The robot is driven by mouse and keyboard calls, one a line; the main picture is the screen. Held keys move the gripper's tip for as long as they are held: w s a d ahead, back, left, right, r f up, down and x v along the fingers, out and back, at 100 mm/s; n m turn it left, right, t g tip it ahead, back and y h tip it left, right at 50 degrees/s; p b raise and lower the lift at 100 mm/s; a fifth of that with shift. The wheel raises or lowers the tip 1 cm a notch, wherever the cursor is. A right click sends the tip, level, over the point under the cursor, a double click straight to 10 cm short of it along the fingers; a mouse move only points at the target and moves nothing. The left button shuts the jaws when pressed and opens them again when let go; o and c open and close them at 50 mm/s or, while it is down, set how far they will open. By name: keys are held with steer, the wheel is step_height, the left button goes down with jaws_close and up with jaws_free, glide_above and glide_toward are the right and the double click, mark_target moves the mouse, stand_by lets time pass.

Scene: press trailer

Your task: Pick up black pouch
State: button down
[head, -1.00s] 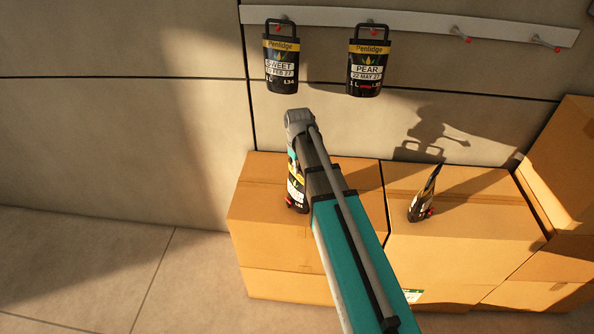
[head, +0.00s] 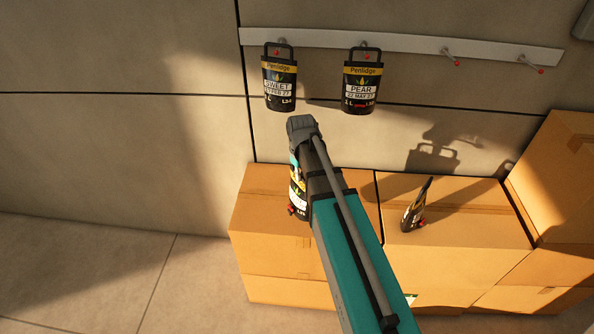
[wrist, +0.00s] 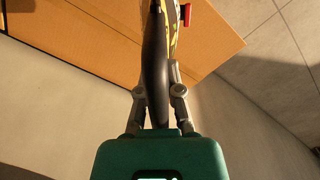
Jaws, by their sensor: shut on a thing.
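My gripper (wrist: 157,95) is shut on the dark handle of a black pouch (wrist: 172,42) in the wrist view, with a finger on each side. The pouch has yellow on its label and a red cap at its side. Another black pouch (head: 416,208) stands on the right carton, seen nearly edge-on.
Two black pouches, labelled SWEET (head: 279,84) and PEAR (head: 361,88), hang from a pale wall rail (head: 400,47) with two bare pegs to their right. The left carton (head: 262,215) and right carton (head: 465,225) stand against the wall. Tiled floor at left is clear.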

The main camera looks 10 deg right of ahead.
steer(key=shift+s+d+r+p, duration=0.1)
steer(key=shift+s+r+p, duration=0.5)
steer(key=shift+r, duration=0.25)
steer(key=s+d+r+p, duration=0.1)
steer(key=s+r+p, duration=0.2)
steer(key=s, duration=0.5)
steer(key=shift+s+d+r, duration=0.15)
steer(key=shift+s+r, duration=0.2)
steer(key=shift+s, duration=0.05)
steer(key=shift+f, duration=0.1)
steer(key=shift+f, duration=0.25)
stand_by(1.0)
